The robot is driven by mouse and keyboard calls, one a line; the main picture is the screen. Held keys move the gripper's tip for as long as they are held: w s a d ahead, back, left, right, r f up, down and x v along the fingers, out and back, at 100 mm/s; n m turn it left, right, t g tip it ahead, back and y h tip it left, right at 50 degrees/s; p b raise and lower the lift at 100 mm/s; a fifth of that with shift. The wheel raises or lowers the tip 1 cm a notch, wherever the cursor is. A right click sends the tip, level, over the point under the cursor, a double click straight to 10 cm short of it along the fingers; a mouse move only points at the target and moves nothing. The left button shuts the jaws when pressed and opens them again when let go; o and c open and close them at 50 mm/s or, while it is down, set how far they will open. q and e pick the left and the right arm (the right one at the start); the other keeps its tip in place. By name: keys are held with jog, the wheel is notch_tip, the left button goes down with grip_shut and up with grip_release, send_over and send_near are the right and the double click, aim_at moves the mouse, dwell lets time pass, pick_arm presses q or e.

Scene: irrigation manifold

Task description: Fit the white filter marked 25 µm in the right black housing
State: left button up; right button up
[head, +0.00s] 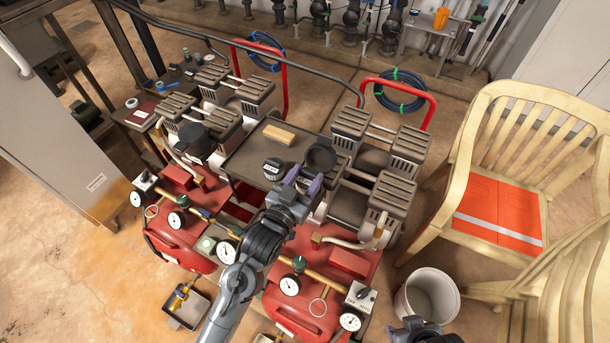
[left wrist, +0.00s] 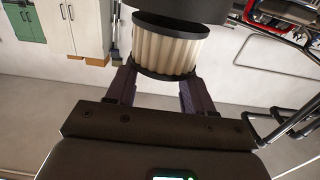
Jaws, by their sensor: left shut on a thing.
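My left gripper (head: 303,182) is shut on a white pleated filter (left wrist: 163,50), with its fingers at the filter's dark lower end cap in the left wrist view. No mark on this filter can be read. In the head view the right black housing (head: 320,156) is just beyond my left fingers, and the held filter is hidden there. My right gripper (head: 425,332) shows only partly at the bottom edge, its fingers unclear.
A small black-and-white cylinder (head: 273,168) and a tan block (head: 279,134) are on a dark tray (head: 240,158). Another black round housing (head: 193,138) is at left. Red compressors with gauges (head: 300,300) surround the arm. A white bucket (head: 428,296) and wooden chair (head: 495,180) stand right.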

aim_at(302, 192)
dwell(0.5)
pick_arm(q)
jog(key=shift+f, duration=0.2)
jog(key=shift+f, duration=0.7)
jog(key=shift+f+b, duration=0.2)
jog(key=shift+b, duration=0.1)
jog(key=shift+f, duration=0.65)
dwell(0.5)
jog(key=shift+f+b, duration=0.3)
jog(key=shift+f, duration=0.2)
